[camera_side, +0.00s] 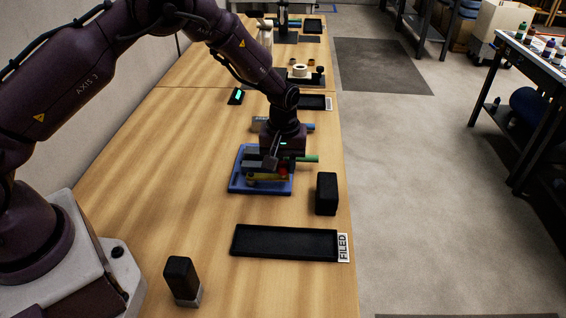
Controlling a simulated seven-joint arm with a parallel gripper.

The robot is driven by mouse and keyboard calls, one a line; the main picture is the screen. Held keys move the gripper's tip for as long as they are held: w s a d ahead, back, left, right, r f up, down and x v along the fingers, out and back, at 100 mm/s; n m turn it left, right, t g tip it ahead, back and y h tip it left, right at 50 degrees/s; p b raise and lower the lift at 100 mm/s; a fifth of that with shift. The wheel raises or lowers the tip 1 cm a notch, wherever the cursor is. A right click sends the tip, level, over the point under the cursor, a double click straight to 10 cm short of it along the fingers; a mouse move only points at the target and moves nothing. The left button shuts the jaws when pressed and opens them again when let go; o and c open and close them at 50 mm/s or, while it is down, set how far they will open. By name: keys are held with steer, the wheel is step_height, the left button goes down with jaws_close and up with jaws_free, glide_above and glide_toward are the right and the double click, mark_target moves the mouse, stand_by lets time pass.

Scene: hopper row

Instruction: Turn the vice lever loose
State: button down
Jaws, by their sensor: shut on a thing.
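The vice (265,178) is a small grey and yellow thing on a blue base plate (238,187) in the middle of the wooden table. My gripper (278,168) is down over the vice, pointing downward. It is shut on the vice lever, of which a small red part (284,171) shows at the right side of the vice. The gripper body and fingers hide most of the lever and the upper part of the vice, so I cannot tell the lever's angle.
A green handle (307,159) sticks out right of the vice; a blue handle (309,127) lies behind. A black block (326,193) stands to the right. A black tray (286,243) labelled FILED lies in front. Another dark block (181,279) stands front left. Bare table lies left of the vice.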

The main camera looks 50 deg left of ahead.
steer(key=shift+w, duration=0.1)
steer(key=c, duration=0.8)
jaws_free()
steer(key=shift+r, duration=0.1)
step_height(320, 180, up, 13)
steer(key=shift+f, duration=0.1)
